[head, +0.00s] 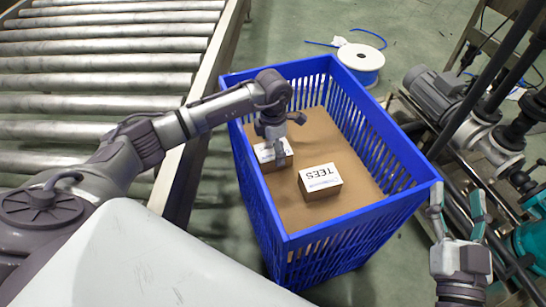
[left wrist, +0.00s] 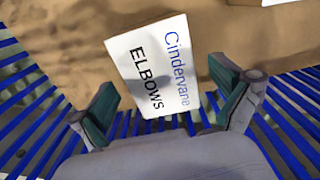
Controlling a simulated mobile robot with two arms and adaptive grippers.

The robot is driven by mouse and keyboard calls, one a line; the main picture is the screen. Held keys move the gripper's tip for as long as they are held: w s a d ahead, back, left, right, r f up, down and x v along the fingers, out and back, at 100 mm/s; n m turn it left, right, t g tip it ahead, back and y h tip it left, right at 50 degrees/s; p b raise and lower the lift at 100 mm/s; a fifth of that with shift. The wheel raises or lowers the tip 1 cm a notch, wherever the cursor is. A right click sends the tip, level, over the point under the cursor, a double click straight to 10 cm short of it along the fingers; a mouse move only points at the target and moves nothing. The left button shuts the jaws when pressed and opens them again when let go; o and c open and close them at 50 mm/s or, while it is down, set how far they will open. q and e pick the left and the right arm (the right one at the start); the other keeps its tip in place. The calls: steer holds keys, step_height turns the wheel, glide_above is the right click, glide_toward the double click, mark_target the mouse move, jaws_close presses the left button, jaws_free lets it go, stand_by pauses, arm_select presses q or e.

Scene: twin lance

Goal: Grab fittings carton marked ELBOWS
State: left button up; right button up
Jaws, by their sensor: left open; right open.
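The carton marked ELBOWS (left wrist: 152,68) has a white label top and lies on the brown floor of the blue crate. In the head view the ELBOWS carton (head: 267,158) is partly hidden under my left gripper (head: 278,146). In the left wrist view my left gripper (left wrist: 165,115) is open, its green-padded fingers either side of the carton's near end. My right gripper (head: 458,212) is open and empty, outside the crate at the right.
A second carton marked TEES (head: 320,180) lies right of the ELBOWS carton. The blue crate (head: 352,219) has tall slatted walls around both. A roller conveyor (head: 100,82) is at left; a white cable reel (head: 361,60) and pump machinery (head: 447,97) stand beyond and right.

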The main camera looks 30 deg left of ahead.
arm_select(q)
steer(key=c, duration=1.4)
steer(key=shift+c, duration=0.2)
